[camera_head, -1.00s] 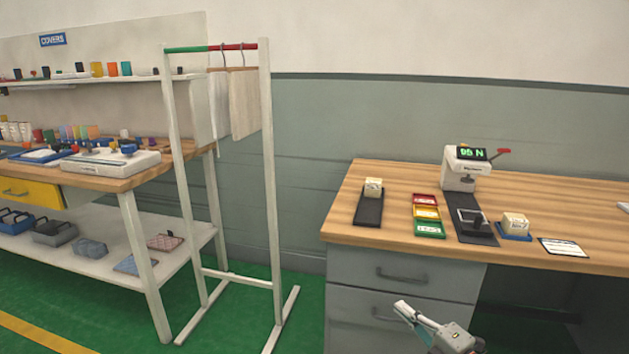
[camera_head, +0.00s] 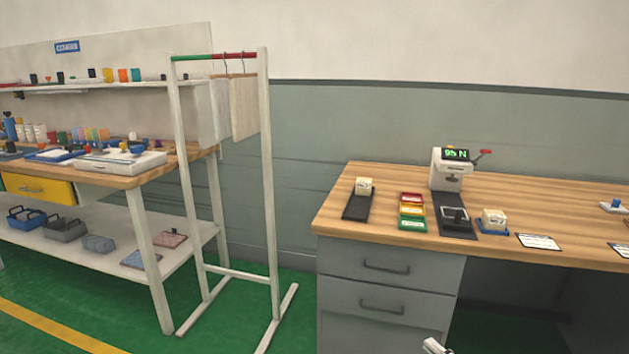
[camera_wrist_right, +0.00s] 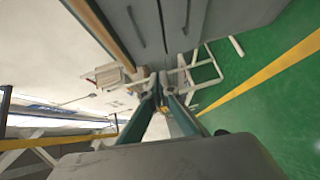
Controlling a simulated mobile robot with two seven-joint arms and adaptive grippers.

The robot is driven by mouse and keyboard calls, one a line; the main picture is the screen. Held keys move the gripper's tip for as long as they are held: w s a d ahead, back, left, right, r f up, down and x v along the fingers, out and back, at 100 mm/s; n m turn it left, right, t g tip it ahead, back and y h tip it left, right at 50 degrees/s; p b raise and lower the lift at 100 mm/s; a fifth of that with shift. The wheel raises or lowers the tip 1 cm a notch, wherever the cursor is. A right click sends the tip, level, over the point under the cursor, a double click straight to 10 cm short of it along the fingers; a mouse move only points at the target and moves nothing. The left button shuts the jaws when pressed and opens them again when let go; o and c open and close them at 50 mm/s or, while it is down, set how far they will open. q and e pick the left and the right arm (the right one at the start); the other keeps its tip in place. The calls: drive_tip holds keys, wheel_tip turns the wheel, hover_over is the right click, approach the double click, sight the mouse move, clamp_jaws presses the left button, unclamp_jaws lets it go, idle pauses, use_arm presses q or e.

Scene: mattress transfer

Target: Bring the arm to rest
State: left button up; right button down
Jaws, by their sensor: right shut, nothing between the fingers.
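My right gripper (camera_head: 434,345) shows only as a small tip at the bottom edge of the head view, in front of the grey drawer cabinet and below the desk top. In the right wrist view its two fingers (camera_wrist_right: 162,92) come together with nothing between them. It touches nothing that I can see. My left gripper is in neither view.
The wooden desk (camera_head: 340,211) carries a tester with a lit display (camera_head: 455,155), coloured trays (camera_head: 411,211) and small blocks on pads. A clothes rack (camera_head: 272,190) stands left of it, beside a workbench (camera_head: 135,181). Green floor (camera_head: 235,320) between them is open.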

drive_tip(key=s+a+f+m+g+h, duration=0.15)
drive_tip(key=s+f+m, duration=0.25)
drive_tip(key=s, duration=0.9)
drive_tip(key=s+f+m+g+h, duration=0.1)
drive_tip(key=s+f+m+g, duration=0.25)
drive_tip(key=s, duration=0.95)
drive_tip(key=s+a+f+m+g+h, duration=0.1)
drive_tip(key=s+f+m, duration=0.3)
drive_tip(key=s, duration=0.9)
use_arm(q)
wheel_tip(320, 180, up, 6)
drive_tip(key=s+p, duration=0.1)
drive_tip(key=p, duration=1.2)
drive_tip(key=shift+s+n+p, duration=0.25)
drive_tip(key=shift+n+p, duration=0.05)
use_arm(e)
drive_tip(key=w+a+r+m+t, duration=0.1)
drive_tip(key=a+r+m, duration=0.4)
drive_tip(key=r, duration=0.3)
drive_tip(key=shift+a+r+m+h, duration=0.2)
drive_tip(key=shift+a+m+h, duration=0.2)
drive_tip(key=shift+m, duration=0.25)
